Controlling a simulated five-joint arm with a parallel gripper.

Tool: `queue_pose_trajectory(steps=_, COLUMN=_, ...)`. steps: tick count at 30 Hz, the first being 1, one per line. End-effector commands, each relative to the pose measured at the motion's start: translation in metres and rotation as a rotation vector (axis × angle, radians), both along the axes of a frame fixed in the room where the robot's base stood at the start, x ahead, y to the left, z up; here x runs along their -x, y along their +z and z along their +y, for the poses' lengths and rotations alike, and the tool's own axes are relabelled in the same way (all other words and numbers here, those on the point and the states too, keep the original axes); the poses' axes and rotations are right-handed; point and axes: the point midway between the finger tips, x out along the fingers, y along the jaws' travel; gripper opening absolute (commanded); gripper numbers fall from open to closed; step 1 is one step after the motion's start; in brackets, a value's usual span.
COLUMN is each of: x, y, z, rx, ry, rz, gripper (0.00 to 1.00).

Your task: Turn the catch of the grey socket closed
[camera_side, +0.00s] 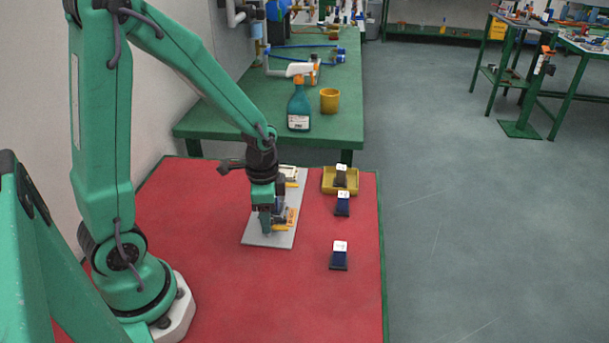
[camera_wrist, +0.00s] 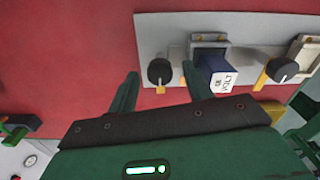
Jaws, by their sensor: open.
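The grey socket (camera_wrist: 208,40) is on a light grey plate (camera_wrist: 150,36) in the wrist view. A dark blue block (camera_wrist: 212,72) with a white "VOLT" label sits in it. A black round catch (camera_wrist: 160,70) with a yellow pointer is just left of the socket. Its pointer is towards the bottom of the picture. My gripper (camera_wrist: 160,74) is open, with a finger on each side of this catch; I cannot tell whether they touch it. In the side view my gripper (camera_side: 266,228) is low over the plate (camera_side: 258,239) and hides most of the socket.
A second black catch (camera_wrist: 284,69) and a cream socket (camera_wrist: 304,52) are farther right on the plate. Two blue blocks (camera_side: 342,205) (camera_side: 339,257) stand on the red mat (camera_side: 200,260). A yellow tray (camera_side: 327,183) holds another block (camera_side: 341,176). The mat's front is clear.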

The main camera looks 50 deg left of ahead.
Motion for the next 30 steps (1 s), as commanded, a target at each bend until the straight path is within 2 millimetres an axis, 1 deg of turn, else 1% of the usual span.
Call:
queue_pose_trajectory(steps=8, x=0.0002, y=-0.0013, z=0.0000, rx=0.000, ry=0.000, rz=0.000, gripper=0.50)
queue_pose_trajectory(steps=9, x=0.0002, y=-0.0013, z=0.0000, rx=0.000, ry=0.000, rz=0.000, gripper=0.48)
queue_pose_trajectory(steps=14, x=0.0001, y=-0.0012, z=0.0000, rx=0.000, ry=0.000, rz=0.000, gripper=0.17)
queue_pose_trajectory(steps=15, x=0.0001, y=-0.0011, z=0.0000, rx=0.000, ry=0.000, rz=0.000, gripper=0.09)
queue_pose_trajectory(steps=16, x=0.0001, y=-0.0011, z=0.0000, rx=0.000, ry=0.000, rz=0.000, gripper=0.06)
queue_pose_trajectory(steps=25, x=0.0001, y=-0.0009, z=0.0000, rx=0.000, ry=0.020, rz=0.000, gripper=0.06)
queue_pose_trajectory(steps=30, x=0.0001, y=-0.0008, z=0.0000, rx=0.000, ry=0.073, rz=0.000, gripper=0.06)
